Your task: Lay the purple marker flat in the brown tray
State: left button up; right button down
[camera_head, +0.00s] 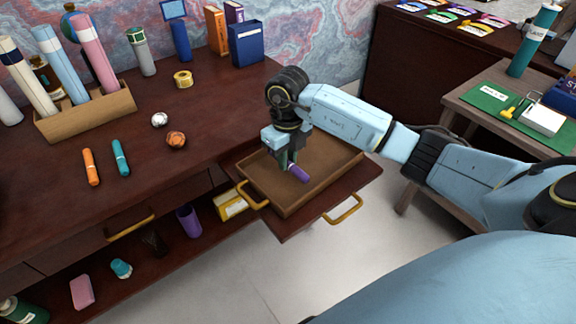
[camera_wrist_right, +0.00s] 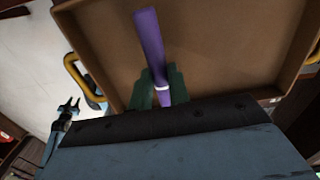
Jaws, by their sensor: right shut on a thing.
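The purple marker (camera_head: 298,173) is between the fingers of my right gripper (camera_head: 287,162), low over the brown tray. The brown tray (camera_head: 337,166) is shallow, with raised walls and gold handles. In the right wrist view the marker (camera_wrist_right: 151,45) sticks out from the green fingertips (camera_wrist_right: 157,90) over the bare tray floor (camera_wrist_right: 215,50). The right gripper is shut on it. I cannot tell whether the marker touches the tray floor.
An orange marker (camera_head: 91,167) and a teal marker (camera_head: 121,158) lie on the desk left of the tray. A holder (camera_head: 86,117) with several tubes stands at the left.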

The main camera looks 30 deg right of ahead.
notch_tip(320, 180, down, 2)
jog(key=shift+f, duration=0.2)
pick_arm(q)
jog(key=shift+w+d+r, duration=0.1)
jog(key=shift+w+d, duration=0.05)
jog(key=shift+w, duration=0.55)
pick_arm(e)
jog(key=shift+f, duration=0.15)
jog(key=c, duration=1.3)
grip_release()
pick_arm(q)
jog(key=shift+w, duration=0.25)
jog(key=shift+d+r, duration=0.1)
